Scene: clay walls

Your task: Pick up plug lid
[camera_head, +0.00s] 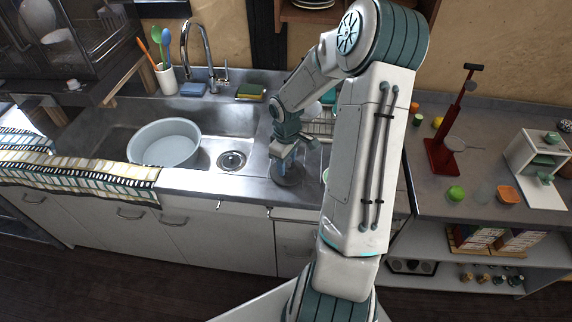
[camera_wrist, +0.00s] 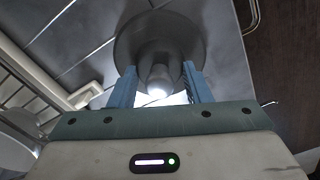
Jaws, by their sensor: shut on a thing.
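The plug lid (camera_wrist: 132,38) is a dark grey round disc with a central knob in the wrist view. My gripper (camera_wrist: 159,72) has its two blue fingers on either side of the knob and is shut on it. In the head view my gripper (camera_head: 283,160) points down at the counter edge right of the sink, with the plug lid (camera_head: 288,177) as a dark disc below it. I cannot tell whether the disc touches the counter. The inside of the grip is partly lost in glare.
The sink's drain (camera_head: 231,160) is left of my gripper, beside a large pale basin (camera_head: 165,143). A dish rack (camera_head: 318,128) stands behind my arm. A striped towel (camera_head: 85,175) hangs over the front edge. The right counter holds a red press (camera_head: 442,155) and small items.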

